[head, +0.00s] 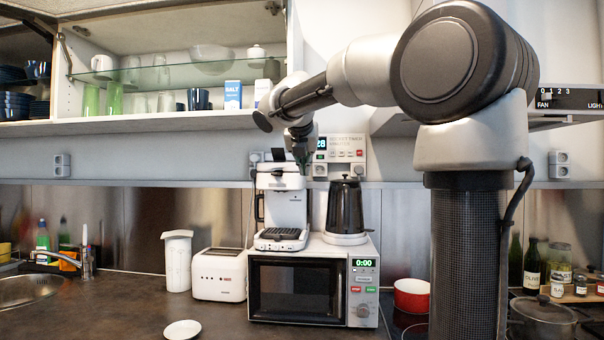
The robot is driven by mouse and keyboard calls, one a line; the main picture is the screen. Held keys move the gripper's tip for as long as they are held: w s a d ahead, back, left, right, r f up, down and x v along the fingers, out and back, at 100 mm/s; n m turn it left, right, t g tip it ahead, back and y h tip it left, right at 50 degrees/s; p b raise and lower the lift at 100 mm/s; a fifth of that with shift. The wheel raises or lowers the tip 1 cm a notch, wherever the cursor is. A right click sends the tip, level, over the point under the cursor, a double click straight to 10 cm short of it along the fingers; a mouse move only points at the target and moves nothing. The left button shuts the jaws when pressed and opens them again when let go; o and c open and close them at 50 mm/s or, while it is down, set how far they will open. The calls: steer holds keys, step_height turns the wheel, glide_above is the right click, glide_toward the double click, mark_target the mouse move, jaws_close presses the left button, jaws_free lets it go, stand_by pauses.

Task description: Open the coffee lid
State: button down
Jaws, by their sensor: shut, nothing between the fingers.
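The white coffee machine (283,212) stands on top of the microwave, left of the black kettle. Its lid (278,168) is at the top of the machine; a dark piece shows standing up just above it, and I cannot tell how far the lid is raised. My gripper (301,168) is small and dark in the head view, pointing down at the top right of the coffee machine. It is shut with nothing between its fingers. I cannot tell whether it touches the lid. My arm comes in from the right, above the kettle.
The microwave (312,313) stands on the dark counter (225,320). A black kettle (346,210) is close on the right of the machine. A toaster (219,275) and white jug (178,262) stand left. An open cabinet with a glass shelf (180,76) hangs above.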

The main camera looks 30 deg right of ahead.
mark_target(286, 167)
steer(key=w+d+f+n, duration=0.1)
steer(key=w+d+f, duration=0.3)
steer(key=w+f, duration=0.25)
steer(key=shift+d+r, duration=0.2)
steer(key=shift+r, duration=1.85)
